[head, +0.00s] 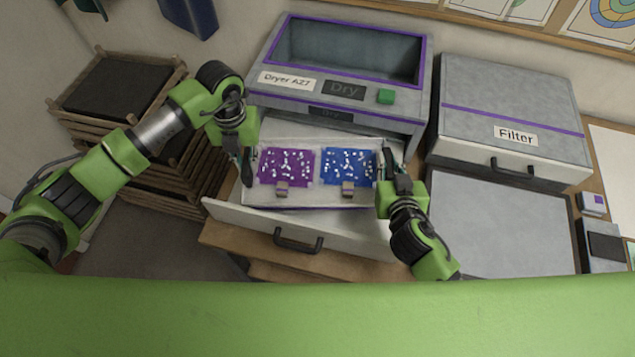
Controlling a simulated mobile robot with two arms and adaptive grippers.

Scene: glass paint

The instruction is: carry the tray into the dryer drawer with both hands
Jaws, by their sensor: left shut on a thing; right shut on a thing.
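The tray (315,197) is white and carries a purple painted panel (300,161) and a blue painted panel (335,178), each with white marks and a small clip-like block at its front. It is in or just over the open dryer drawer (345,229); I cannot tell whether it touches the drawer floor. My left gripper (248,172) is shut on the tray's left side. My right gripper (384,165) is shut on its right side. The fingertips partly hide the tray's side edges.
The dryer (432,75), labelled Dryer A27, stands behind the drawer and has a green button (385,96). The drawer handle (299,240) faces me. A Filter box (510,110) and a flat grey board (500,225) are at right. Stacked wooden racks (70,115) stand at left.

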